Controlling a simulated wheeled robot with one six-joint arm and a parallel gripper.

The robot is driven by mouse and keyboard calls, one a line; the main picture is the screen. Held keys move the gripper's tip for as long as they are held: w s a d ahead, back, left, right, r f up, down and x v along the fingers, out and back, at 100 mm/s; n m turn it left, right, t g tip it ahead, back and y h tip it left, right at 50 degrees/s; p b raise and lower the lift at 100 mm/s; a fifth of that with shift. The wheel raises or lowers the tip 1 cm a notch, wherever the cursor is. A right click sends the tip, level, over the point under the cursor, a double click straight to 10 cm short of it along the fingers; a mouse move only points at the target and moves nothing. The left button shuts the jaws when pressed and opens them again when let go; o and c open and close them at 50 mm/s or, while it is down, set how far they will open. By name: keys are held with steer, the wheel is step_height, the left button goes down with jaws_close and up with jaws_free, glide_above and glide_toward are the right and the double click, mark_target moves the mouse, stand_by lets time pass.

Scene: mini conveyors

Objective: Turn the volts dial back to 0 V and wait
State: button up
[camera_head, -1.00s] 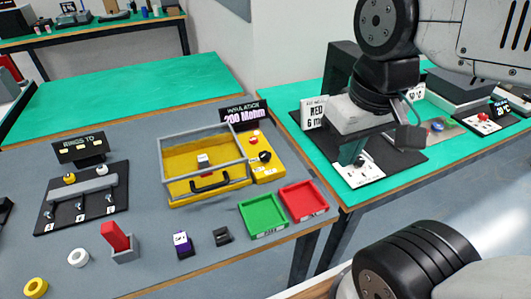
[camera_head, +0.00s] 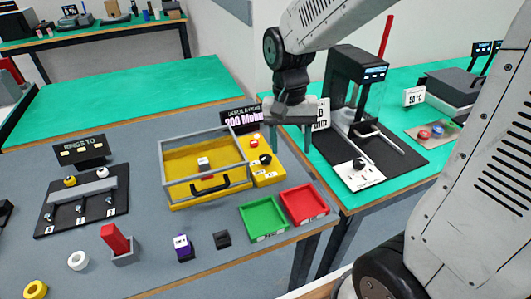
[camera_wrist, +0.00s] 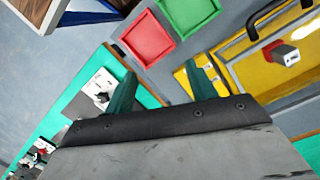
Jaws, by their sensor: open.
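The black dial (camera_head: 265,158) sits on the yellow panel (camera_head: 268,176) at the right end of the clear-lidded yellow box (camera_head: 180,190). Its pointer setting is too small to read. A red button (camera_head: 254,140) is above it. A black sign (camera_head: 240,118) behind reads about 200 Mohm. My gripper (camera_head: 290,138) is open and empty, pointing down above and to the right of the dial, apart from it. In the wrist view my gripper (camera_wrist: 160,78) has its green fingers spread, with the yellow panel partly hidden behind the right finger.
Green (camera_head: 263,218) and red (camera_head: 304,204) trays lie in front of the yellow panel. Another black dial (camera_head: 361,163) on a white plate stands right, before a dark press-like machine (camera_head: 356,80). A red block in a grey holder (camera_head: 125,258) is front left.

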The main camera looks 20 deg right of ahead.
mark_target(266, 157)
steer(key=w+f+m, duration=0.1)
steer(key=w+m, duration=0.2)
steer(key=w+f+m+t, duration=0.1)
steer(key=w+f+m, duration=0.1)
steer(key=w, duration=0.2)
steer(key=w+a+f+m, duration=0.1)
steer(key=w+f+m, duration=0.1)
steer(key=w+m, duration=0.1)
steer(key=shift+w+a+m+t, duration=0.1)
steer(key=shift+w+m+t, duration=0.2)
steer(key=shift+w, duration=0.45)
steer(key=shift+w+m, duration=0.25)
steer(key=shift+m, duration=0.45)
step_height(266, 157, down, 8)
steer(key=shift+r, duration=0.1)
steer(key=shift+c, duration=0.4)
steer(key=c, duration=0.9)
